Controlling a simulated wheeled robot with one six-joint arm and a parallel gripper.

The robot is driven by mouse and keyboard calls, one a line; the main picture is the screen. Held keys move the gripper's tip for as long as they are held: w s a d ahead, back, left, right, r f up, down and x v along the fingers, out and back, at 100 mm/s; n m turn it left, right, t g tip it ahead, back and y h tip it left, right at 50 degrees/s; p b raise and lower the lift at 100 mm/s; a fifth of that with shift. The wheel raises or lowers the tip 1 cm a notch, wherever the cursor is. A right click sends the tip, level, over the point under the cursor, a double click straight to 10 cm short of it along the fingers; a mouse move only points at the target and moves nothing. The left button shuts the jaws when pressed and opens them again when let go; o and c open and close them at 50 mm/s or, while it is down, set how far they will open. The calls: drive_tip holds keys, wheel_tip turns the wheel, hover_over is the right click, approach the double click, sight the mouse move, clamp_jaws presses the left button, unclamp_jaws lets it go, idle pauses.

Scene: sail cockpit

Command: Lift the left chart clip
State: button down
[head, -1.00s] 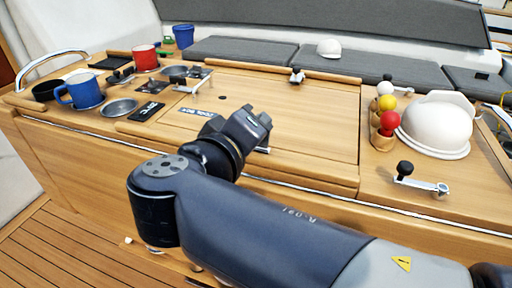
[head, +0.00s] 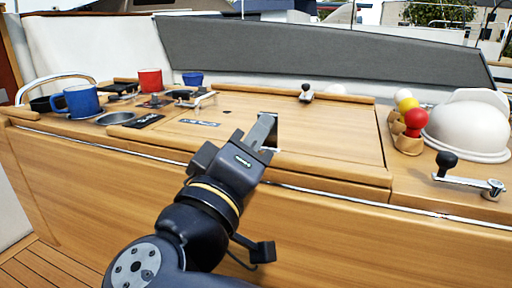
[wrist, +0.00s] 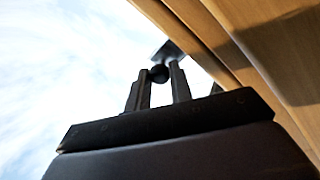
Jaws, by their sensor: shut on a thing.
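My gripper (head: 264,132) is at the front part of the wooden chart table lid (head: 330,135), near its front edge. In the wrist view my gripper (wrist: 161,76) has its two dark fingers closed on a small dark round knob, the left chart clip (wrist: 160,73). A dark flat piece shows just beyond the knob. In the head view my gripper hides most of the clip, and only a small pale metal bit shows beside the fingers. I cannot tell how far the clip is raised.
A similar black-knobbed clip (head: 305,92) stands at the lid's back edge. Blue (head: 78,101) and red (head: 150,80) mugs stand at the left.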

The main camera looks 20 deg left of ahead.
idle(0.5)
drive_tip(key=c, duration=1.3)
unclamp_jaws()
drive_tip(key=shift+o, duration=0.2)
drive_tip(key=shift+s, duration=0.15)
drive_tip(key=p+v, duration=0.1)
drive_tip(key=v, duration=0.9)
drive_tip(key=shift+s+f, duration=0.25)
drive_tip(key=shift+w, duration=0.1)
drive_tip(key=b+x, duration=0.1)
drive_tip(key=x, duration=0.9)
drive_tip(key=shift+w+r, duration=0.2)
drive_tip(key=shift+w, duration=0.15)
